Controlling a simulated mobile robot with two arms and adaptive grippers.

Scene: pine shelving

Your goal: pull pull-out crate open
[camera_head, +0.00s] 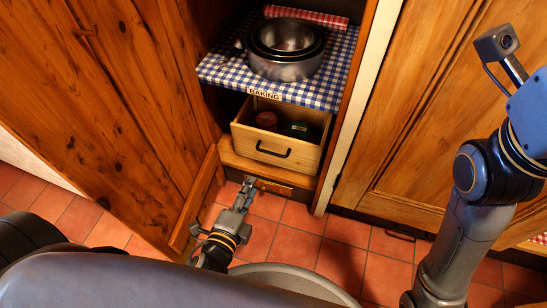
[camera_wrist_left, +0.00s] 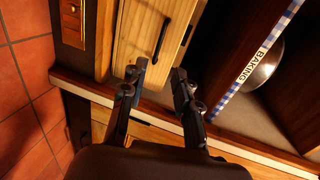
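The pull-out crate (camera_head: 251,139) is a pale wooden box on the lower shelf of the cupboard, with a dark bar handle (camera_head: 273,150) across its front. Its top is open and shows a red item and a green item inside. My left gripper (camera_head: 248,183) is below and in front of the crate, near the cupboard's bottom edge, apart from the handle. In the left wrist view its two fingers (camera_wrist_left: 160,70) are spread with nothing between them, and the crate front (camera_wrist_left: 135,35) and handle (camera_wrist_left: 162,41) lie beyond the tips. My right gripper is out of view.
Above the crate, a shelf with a blue checked cloth (camera_head: 222,72) holds nested metal bowls (camera_head: 285,65) and a red checked roll (camera_head: 306,17). A "BAKING" label (camera_head: 263,93) hangs on its edge. A wooden door (camera_head: 110,110) stands at left. Tiled floor (camera_head: 290,245) is clear in front.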

